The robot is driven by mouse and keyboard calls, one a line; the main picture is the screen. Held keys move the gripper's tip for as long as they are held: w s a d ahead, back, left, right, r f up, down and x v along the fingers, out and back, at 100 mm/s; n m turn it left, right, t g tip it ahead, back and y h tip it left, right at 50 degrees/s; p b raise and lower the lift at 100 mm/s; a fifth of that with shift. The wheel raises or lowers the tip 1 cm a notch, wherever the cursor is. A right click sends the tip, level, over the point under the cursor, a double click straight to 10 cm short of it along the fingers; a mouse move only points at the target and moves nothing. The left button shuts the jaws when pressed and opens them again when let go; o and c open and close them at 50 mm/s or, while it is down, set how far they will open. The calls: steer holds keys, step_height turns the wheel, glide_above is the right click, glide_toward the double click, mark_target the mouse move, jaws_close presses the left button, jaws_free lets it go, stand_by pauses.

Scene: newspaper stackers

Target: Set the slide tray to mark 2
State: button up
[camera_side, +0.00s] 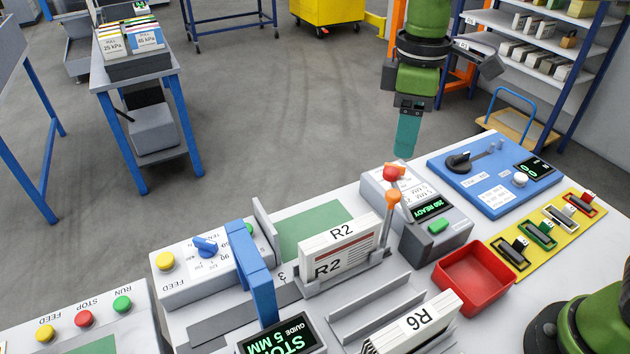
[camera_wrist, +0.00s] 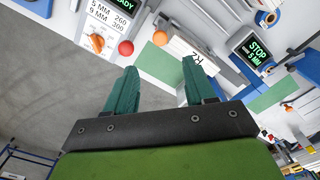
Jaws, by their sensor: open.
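A grey slide tray (camera_side: 345,280) holds a white stack labelled R2 (camera_side: 340,245) upright. A post with an orange ball knob (camera_side: 393,197) stands at its right end. A "3" shows on the bench near the tray's left end; I cannot make out a mark 2. My gripper (camera_side: 406,155) is open and empty, in the air behind the bench, apart from the tray. In the wrist view its teal fingers (camera_wrist: 160,72) are spread, with the orange knob (camera_wrist: 160,38) and part of the R2 stack (camera_wrist: 195,55) beyond them.
A panel with a red ball (camera_side: 390,174) and READY display stands right of the tray. A blue arch (camera_side: 255,270) stands left, near the STOP guide display (camera_side: 275,338). A red bin (camera_side: 475,278) and an R6 stack (camera_side: 415,325) are near the front. Bare green mat (camera_side: 315,228) lies behind the tray.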

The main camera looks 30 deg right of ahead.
mark_target(394, 193)
step_height(394, 193, down, 12)
steer(key=shift+r, duration=0.15)
steer(key=shift+c, duration=0.3)
jaws_close()
